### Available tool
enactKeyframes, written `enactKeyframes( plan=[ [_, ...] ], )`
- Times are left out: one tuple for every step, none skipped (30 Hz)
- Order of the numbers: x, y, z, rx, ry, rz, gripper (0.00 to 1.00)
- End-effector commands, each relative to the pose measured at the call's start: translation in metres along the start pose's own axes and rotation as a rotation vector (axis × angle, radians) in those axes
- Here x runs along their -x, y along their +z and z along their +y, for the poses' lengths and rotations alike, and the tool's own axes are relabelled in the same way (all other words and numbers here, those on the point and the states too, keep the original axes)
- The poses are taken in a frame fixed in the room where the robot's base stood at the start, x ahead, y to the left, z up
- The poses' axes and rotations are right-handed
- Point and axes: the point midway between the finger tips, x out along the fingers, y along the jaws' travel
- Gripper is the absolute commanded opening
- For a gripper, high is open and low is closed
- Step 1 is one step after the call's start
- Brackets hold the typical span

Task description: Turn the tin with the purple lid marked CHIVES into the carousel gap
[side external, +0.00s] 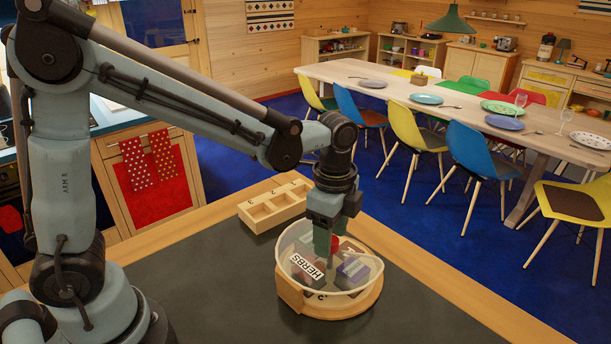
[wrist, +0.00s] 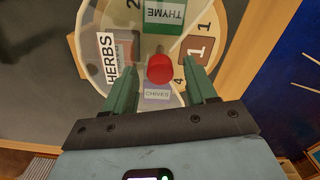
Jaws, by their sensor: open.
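The carousel (side external: 337,307) is a round wooden base on the dark worktop, with a clear guard (side external: 291,246) around it marked HERBS. A red knob (wrist: 160,68) stands at its centre. My gripper (side external: 325,242) points down over the carousel. In the wrist view its open fingers (wrist: 160,80) stand on either side of the knob, with visible space between. The purple-lidded CHIVES tin (wrist: 157,96) lies just below the knob in the wrist view. A purple lid (side external: 353,270) also shows right of the HERBS label in the side view. I cannot tell where the guard's gap lies.
A green THYME lid (wrist: 165,13) and a brown square marked 1 (wrist: 197,50) sit around the knob. A wooden box with compartments (side external: 272,207) stands behind the carousel. The worktop's wooden edge (side external: 440,292) runs close to the right. Bare worktop (side external: 215,285) lies to the left.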

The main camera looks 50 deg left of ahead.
Motion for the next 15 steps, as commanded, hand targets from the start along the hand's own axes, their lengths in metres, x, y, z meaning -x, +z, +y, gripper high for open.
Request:
enactKeyframes(
  plan=[
    [-0.0017,0.0000,0.0001,0.000,0.000,0.000,0.56],
    [-0.0023,0.0001,0.0001,0.000,0.000,0.000,0.56],
    [-0.0027,0.0001,0.0001,0.000,0.000,0.000,0.56],
    [-0.0029,0.0001,0.0001,0.000,0.000,0.000,0.56],
    [-0.0030,0.0001,0.0001,0.000,0.000,0.000,0.56],
    [-0.0029,0.0001,0.0001,0.000,0.000,0.000,0.56],
    [-0.0029,0.0001,0.0001,0.000,0.000,0.000,0.56],
    [-0.0029,0.0001,0.0001,0.000,0.000,0.000,0.56],
    [-0.0028,0.0001,0.0001,0.000,0.000,0.000,0.56],
    [-0.0028,0.0001,0.0001,0.000,0.000,0.000,0.56],
    [-0.0028,0.0001,0.0001,0.000,0.000,0.000,0.52],
    [-0.0027,0.0001,0.0001,0.000,0.000,0.000,0.46],
    [-0.0027,0.0000,0.0001,0.000,0.000,0.000,0.41],
    [-0.0027,0.0000,0.0001,0.000,0.000,0.000,0.36],
    [-0.0027,0.0000,0.0001,0.000,0.000,0.000,0.30]
  ],
)
